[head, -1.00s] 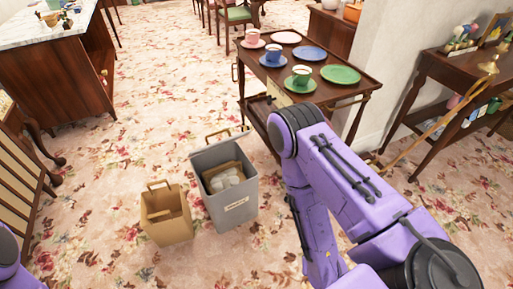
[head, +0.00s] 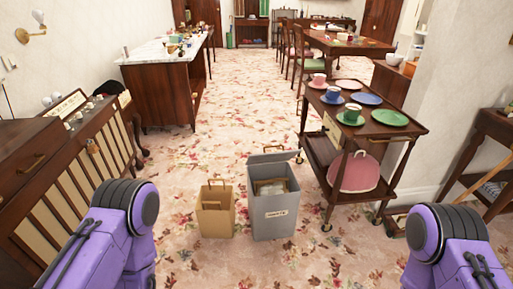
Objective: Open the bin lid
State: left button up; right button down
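A grey bin (head: 274,214) with a small label on its front stands on the floral carpet, a little right of the middle. Its lid (head: 272,157) is up at the back, so the bin's mouth is uncovered. Something pale brown shows inside. Both of my purple arms show at the lower left and lower right, apart from the bin. Neither of my grippers is in the frame.
A brown paper bag (head: 215,211) stands just left of the bin. A wooden trolley (head: 375,150) with cups and plates is close on the right. A slatted wooden cabinet (head: 75,185) lines the left. Carpet beyond the bin is clear.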

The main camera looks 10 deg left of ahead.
aim_at(271, 154)
jog(key=u, duration=0.7)
jog(key=i, duration=0.75)
jog(key=u, duration=0.45)
jog(key=i, duration=0.85)
jog(key=z, duration=0.4)
